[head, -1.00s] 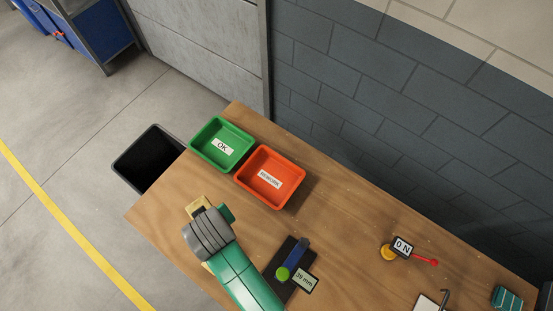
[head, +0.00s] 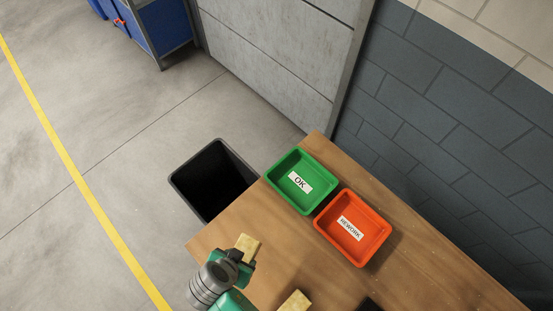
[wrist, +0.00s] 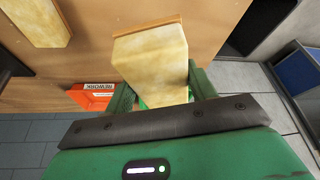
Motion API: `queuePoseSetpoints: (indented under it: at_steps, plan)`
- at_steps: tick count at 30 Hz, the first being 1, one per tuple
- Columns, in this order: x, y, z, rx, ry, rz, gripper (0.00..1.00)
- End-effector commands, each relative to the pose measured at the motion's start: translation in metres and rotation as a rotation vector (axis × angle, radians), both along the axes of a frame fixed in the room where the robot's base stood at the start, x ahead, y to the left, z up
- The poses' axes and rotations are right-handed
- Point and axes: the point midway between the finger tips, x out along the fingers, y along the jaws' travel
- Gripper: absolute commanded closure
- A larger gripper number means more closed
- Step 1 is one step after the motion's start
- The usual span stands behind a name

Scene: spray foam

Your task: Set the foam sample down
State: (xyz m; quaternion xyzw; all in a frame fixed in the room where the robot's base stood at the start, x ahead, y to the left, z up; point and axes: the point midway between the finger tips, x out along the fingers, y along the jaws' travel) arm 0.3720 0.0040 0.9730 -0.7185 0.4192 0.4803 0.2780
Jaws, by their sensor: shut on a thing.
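The foam sample (head: 248,246) is a pale yellow block. My gripper (head: 239,260) is shut on it over the left front part of the wooden table, near its edge. In the wrist view the sample (wrist: 150,62) sticks out from between my green fingers, with a thin brownish strip at its far end. I cannot tell whether it touches the table. A second yellow foam block (head: 295,302) lies on the table to the right, and it also shows at the top left of the wrist view (wrist: 36,22).
A green tray labelled OK (head: 302,181) and an orange tray labelled REWORK (head: 353,228) stand at the table's back. A black open bin (head: 213,181) stands on the floor beyond the table's left edge. Bare tabletop (head: 270,225) lies between sample and trays.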

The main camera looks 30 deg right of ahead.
Motion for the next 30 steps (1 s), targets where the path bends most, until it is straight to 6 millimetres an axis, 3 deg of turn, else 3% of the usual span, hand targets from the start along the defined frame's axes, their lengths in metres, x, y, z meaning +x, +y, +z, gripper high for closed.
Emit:
queuePoseSetpoints:
  at_steps: [1, 3, 9, 18, 25, 30]
  plan:
    - [-0.009, -0.001, -0.014, -0.002, 0.003, -0.084, 0.68]
    - [-0.020, -0.002, -0.025, -0.001, 0.002, -0.194, 0.68]
    - [-0.034, -0.004, -0.036, 0.001, -0.001, -0.337, 0.68]
    - [-0.034, -0.004, -0.037, 0.002, -0.002, -0.340, 0.68]
    - [-0.034, -0.003, -0.081, 0.001, 0.000, -0.339, 0.68]
    - [-0.033, -0.003, -0.095, 0.003, -0.003, -0.340, 0.68]
